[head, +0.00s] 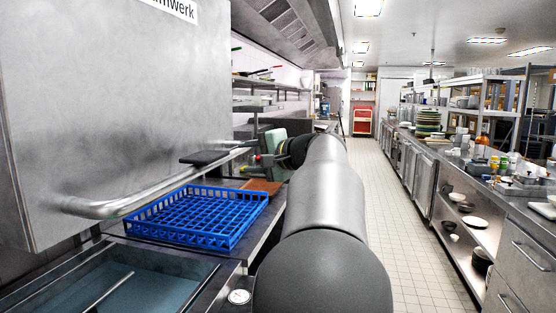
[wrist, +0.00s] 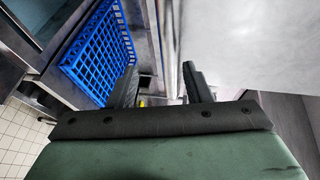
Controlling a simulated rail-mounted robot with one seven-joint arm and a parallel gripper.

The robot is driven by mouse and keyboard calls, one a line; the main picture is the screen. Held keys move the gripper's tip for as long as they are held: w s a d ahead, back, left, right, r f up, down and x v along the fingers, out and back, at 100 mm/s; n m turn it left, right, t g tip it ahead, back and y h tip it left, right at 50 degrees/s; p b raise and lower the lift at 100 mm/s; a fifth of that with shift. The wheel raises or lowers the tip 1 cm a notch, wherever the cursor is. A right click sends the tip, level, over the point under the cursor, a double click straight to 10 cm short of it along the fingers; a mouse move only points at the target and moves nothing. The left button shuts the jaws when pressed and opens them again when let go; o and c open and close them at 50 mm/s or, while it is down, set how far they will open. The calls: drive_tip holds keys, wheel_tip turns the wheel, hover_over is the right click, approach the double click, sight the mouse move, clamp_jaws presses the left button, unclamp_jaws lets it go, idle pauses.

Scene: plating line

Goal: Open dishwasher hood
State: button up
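The dishwasher hood (head: 120,100) is a large brushed-steel box filling the left of the head view. A tubular steel handle (head: 100,207) runs along its lower part and away toward my gripper. In the wrist view the hood (wrist: 255,45) is the pale grey surface at right. My gripper (wrist: 159,70) has a green housing and two dark fingers standing apart. A steel bar, seemingly the handle (wrist: 174,40), shows between the fingers from this angle. I cannot tell if they touch it. In the head view my arm partly hides the gripper near the handle's far end.
A blue dish rack (head: 200,216) sits on the steel counter beside the hood, below the handle. A sink basin (head: 120,280) lies in front of it. A tiled aisle (head: 410,235) is clear at right, bordered by a counter (head: 470,200) with dishes and shelves.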

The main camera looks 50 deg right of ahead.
drive_tip(key=a+v, duration=0.1)
drive_tip(key=v, duration=0.8)
drive_tip(key=shift+s+d+b, duration=0.4)
drive_tip(key=shift+d+b, duration=0.05)
drive_tip(key=shift+r, duration=0.1)
